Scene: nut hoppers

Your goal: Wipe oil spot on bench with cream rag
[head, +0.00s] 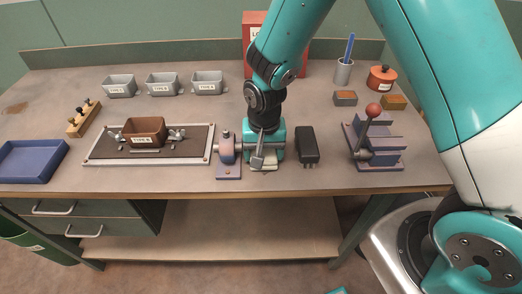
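A brown oil spot (14,108) lies on the bench top (60,92) near its left edge, behind the blue tray. My gripper (262,163) points down at the front middle of the bench, between a small purple-grey fixture and a black block. It is far to the right of the spot. Pale grey finger parts show below its teal body, but their gap is not clear. I cannot make out a cream rag; whether one is hidden behind or under my gripper I cannot tell.
A blue tray (30,162), a framed board (95,155) with a brown bin (145,131), the purple-grey fixture (228,157), the black block (307,146) and a red-knobbed lever press (374,143) line the front. Grey bins (162,85) stand behind. The bench around the spot is clear.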

